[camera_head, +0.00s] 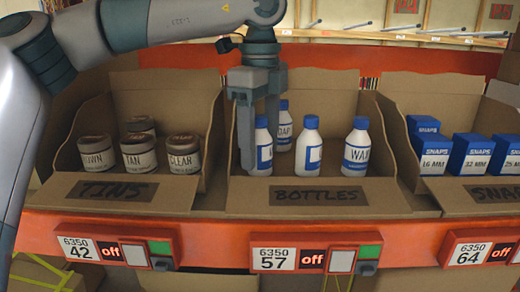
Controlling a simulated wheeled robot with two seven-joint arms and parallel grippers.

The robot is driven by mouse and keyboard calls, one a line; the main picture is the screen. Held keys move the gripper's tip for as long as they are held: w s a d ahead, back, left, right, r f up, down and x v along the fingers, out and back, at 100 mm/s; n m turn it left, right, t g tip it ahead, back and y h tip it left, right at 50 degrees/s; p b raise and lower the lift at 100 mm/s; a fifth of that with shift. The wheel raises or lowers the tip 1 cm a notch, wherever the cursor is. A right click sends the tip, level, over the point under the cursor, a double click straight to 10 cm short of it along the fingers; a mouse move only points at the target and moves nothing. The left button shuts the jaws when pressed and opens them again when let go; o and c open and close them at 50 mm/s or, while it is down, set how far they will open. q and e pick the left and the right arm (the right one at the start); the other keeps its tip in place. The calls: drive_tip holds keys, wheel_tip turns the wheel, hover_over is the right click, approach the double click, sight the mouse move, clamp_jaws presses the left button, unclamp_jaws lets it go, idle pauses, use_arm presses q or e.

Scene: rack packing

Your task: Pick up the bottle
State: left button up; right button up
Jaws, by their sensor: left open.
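Several white bottles with blue caps and blue labels stand upright in the cardboard box marked BOTTLES (306,195). They are a left bottle (264,158), a middle bottle (308,155), a right bottle (356,155) and a rear bottle (284,130), partly hidden. My left gripper (259,140) points down into the left side of this box, with its jaws open. One finger hangs just left of the left bottle; the other is at its upper right. I cannot tell whether they touch it. My right gripper is out of view.
A box marked TINS (118,192) with several brown tins stands left. A box of blue SNAPS cartons (470,152) stands right. Cardboard walls separate the boxes. The orange shelf edge (215,240) carries number labels.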

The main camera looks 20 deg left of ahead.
sight(261, 117)
use_arm(q)
drive_tip(key=c, duration=1.2)
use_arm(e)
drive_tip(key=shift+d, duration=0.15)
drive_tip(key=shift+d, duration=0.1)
use_arm(q)
drive_tip(key=shift+r, duration=0.2)
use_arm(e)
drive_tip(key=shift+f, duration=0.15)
